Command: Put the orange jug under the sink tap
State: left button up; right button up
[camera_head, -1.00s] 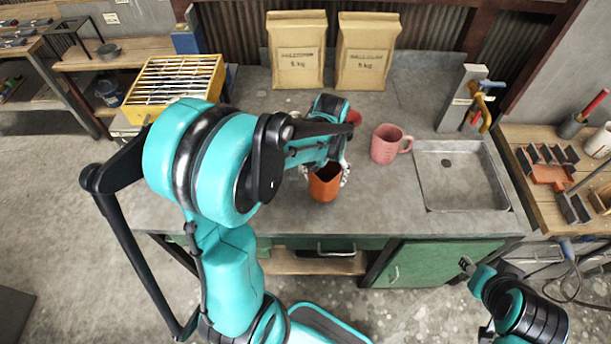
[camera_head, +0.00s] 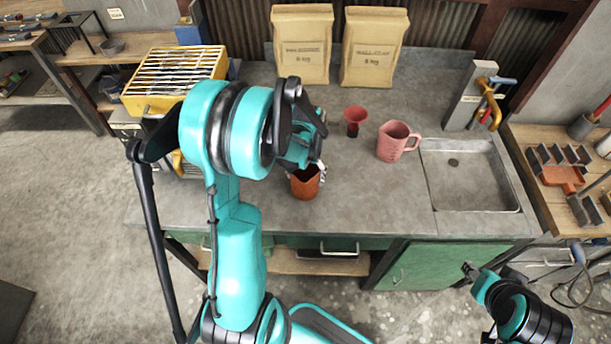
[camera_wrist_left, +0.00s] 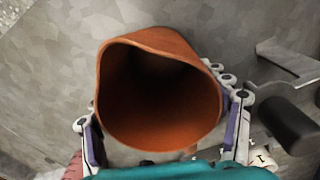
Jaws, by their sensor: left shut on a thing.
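The orange jug (camera_head: 306,184) is at the front middle of the grey counter. In the left wrist view its round open mouth (camera_wrist_left: 160,95) faces the camera and looks empty. My left gripper (camera_head: 322,172) is shut on the jug, with a finger on either side of it. I cannot tell whether the jug's base touches the counter. The sink (camera_head: 472,186) is at the right of the counter. The tap (camera_head: 489,98), with yellow and blue parts, is on a grey post behind it. My right gripper (camera_head: 470,270) is low at the right, in front of the green cabinet, and too small to judge.
A pink measuring jug (camera_head: 394,143) stands between the orange jug and the sink. A red funnel (camera_head: 354,120) stands behind. Two paper bags (camera_head: 372,50) stand at the back. A yellow rack (camera_head: 175,80) is at the left. The counter's front strip toward the sink is clear.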

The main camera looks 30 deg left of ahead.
pick_arm(q)
jog(key=shift+f, duration=0.2)
jog(key=o, duration=1.2)
